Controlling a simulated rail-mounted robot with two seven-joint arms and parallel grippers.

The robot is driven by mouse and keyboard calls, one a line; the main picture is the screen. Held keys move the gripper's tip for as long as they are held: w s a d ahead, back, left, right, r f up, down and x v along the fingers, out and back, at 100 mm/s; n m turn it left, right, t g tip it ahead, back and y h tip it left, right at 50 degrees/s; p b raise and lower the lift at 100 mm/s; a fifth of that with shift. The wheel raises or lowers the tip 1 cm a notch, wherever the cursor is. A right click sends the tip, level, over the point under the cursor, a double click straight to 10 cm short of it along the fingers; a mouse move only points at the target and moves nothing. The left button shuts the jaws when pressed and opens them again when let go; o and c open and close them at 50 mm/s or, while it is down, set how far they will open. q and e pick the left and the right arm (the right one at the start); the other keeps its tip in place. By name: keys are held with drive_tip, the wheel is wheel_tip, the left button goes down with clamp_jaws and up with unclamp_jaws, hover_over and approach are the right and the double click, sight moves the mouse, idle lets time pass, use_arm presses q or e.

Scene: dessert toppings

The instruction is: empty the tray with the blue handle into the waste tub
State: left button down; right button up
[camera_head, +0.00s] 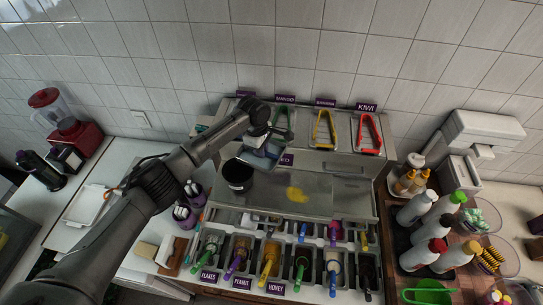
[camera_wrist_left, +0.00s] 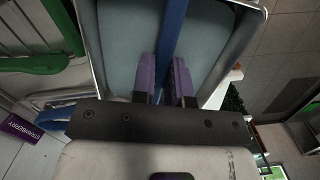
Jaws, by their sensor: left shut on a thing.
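My left gripper (camera_head: 268,133) is shut on the blue handle (camera_wrist_left: 172,40) of a metal tray. Its purple fingers (camera_wrist_left: 165,80) lie on both sides of the handle in the left wrist view. The tray (camera_head: 258,158) is held above the steel counter, beside and slightly behind the black waste tub (camera_head: 238,184); it looks tilted. In the left wrist view a smooth blue-grey surface fills the tray (camera_wrist_left: 120,45); I cannot tell whether this is contents or bare metal. The tub stands on the counter, its inside dark. My right gripper is out of view.
Trays with green (camera_head: 284,122), yellow (camera_head: 324,128) and red (camera_head: 369,132) handles sit along the back. Topping bins with coloured scoops (camera_head: 268,257) line the front. Bottles (camera_head: 416,208) stand at the right.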

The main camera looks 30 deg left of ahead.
use_arm(q)
drive_tip(key=shift+w+a+f+n, duration=0.15)
drive_tip(key=shift+a+f+n, duration=0.15)
drive_tip(key=shift+a+n, duration=0.25)
drive_tip(key=shift+w+a+f+n, duration=0.15)
drive_tip(key=shift+a+f+n, duration=0.15)
drive_tip(key=shift+a+n, duration=0.2)
drive_tip(key=shift+f+t, duration=0.2)
drive_tip(key=shift+t, duration=0.2)
